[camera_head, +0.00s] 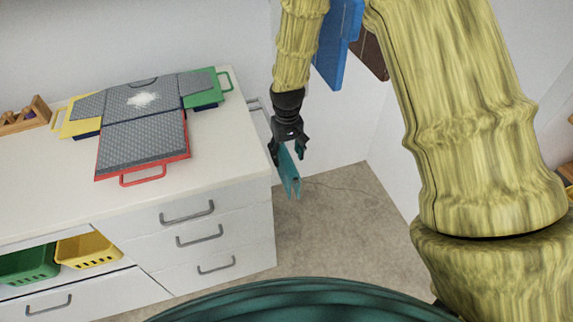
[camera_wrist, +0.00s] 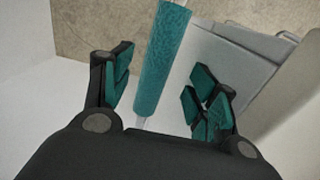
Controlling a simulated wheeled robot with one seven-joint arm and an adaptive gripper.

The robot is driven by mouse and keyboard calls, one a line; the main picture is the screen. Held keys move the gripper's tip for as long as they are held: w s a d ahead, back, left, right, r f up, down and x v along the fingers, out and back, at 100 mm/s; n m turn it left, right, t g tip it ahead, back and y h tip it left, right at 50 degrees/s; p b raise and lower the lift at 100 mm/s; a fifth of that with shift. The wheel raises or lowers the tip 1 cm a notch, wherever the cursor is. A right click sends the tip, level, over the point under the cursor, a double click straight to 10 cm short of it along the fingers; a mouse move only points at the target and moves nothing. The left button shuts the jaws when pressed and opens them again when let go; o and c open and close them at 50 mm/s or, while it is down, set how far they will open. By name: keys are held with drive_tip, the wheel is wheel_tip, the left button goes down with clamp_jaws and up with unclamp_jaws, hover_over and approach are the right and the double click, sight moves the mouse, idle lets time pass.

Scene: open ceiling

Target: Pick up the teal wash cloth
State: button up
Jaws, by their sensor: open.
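The teal wash cloth (camera_wrist: 165,60) appears in the wrist view as a long, narrow teal strip with a rough texture, running up from between my fingers. A pale bar shows just below its lower end. In the wrist view my open gripper (camera_wrist: 160,82) has teal pads on both sides of the cloth, with gaps showing.
A white drawer cabinet (camera_head: 230,165) stands on the left, with a grey-topped folding set (camera_head: 143,140) with coloured handles on it. Green (camera_head: 28,264) and yellow (camera_head: 88,249) baskets sit in its shelf. A blue panel (camera_head: 338,45) is on the wall behind my arm. Bare floor (camera_head: 335,225) lies right of the cabinet.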

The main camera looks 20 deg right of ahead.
sight(286, 155)
drive_tip(key=shift+w+a+r, duration=0.1)
drive_tip(key=shift+w+r, duration=0.6)
drive_tip(key=shift+w, duration=0.2)
drive_tip(key=f, duration=0.3)
drive_tip(key=f+p, duration=0.1)
drive_tip(key=shift+d+f, duration=0.15)
drive_tip(key=shift+d, duration=0.1)
drive_tip(key=shift+s+f+p, duration=0.2)
drive_tip(key=shift+f+p, duration=0.25)
drive_tip(key=shift+f, duration=0.75)
drive_tip(key=shift+s+f+p, duration=0.2)
drive_tip(key=shift+f+p, duration=0.2)
drive_tip(key=shift+f, duration=1.5)
drive_tip(key=c, duration=1.1)
drive_tip(key=shift+r, duration=0.1)
